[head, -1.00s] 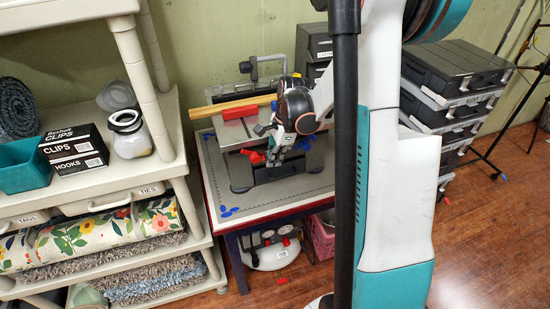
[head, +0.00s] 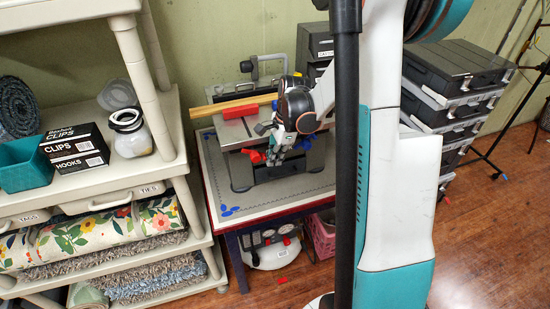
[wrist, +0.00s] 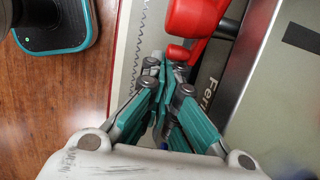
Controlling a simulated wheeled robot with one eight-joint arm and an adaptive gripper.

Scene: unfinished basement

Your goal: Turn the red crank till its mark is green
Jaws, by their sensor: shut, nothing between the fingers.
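The red crank (head: 254,157) is on the front of a low grey machine (head: 242,133) on a small table. In the wrist view the red crank (wrist: 195,17) shows a rounded grip at the top and a flat arm below it. My gripper (head: 272,160) is at the machine's front, just right of the crank's visible part. In the wrist view my gripper (wrist: 163,64) is shut and empty, its fingertips close beside the crank's red arm. I cannot tell whether they touch it. The crank's mark and its colour cannot be made out.
The table (head: 212,165) has bare room left of the machine. A wooden strip (head: 228,106) and a red block (head: 241,111) lie on top of the machine. A loaded shelf (head: 165,120) stands left; stacked black cases (head: 455,70) stand right.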

